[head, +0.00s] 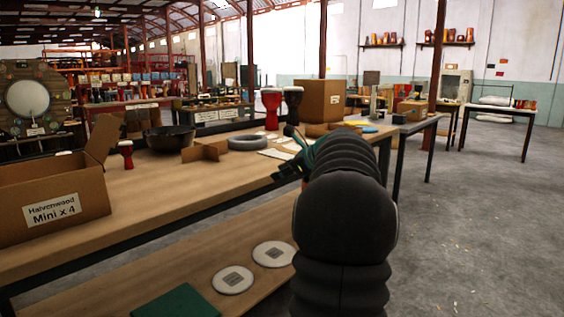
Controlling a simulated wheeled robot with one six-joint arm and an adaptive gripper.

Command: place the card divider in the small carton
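The card divider (205,152) is a brown cross of slotted card. It stands on the wooden table between a black bowl and a grey ring. An open carton (88,198) labelled "Halvenwood Mini x 4" is at the table's left front, with a flap raised; its inside is mostly hidden. My gripper (284,172), dark and green, is over the table's right part, to the right of the divider and apart from it. My black arm covers part of it, and I cannot tell how far its fingers are open.
A black bowl (168,137), a grey ring (249,142) and a small red drum (126,153) stand near the divider. White discs (232,280) lie on the lower shelf. Bare tabletop lies before the divider.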

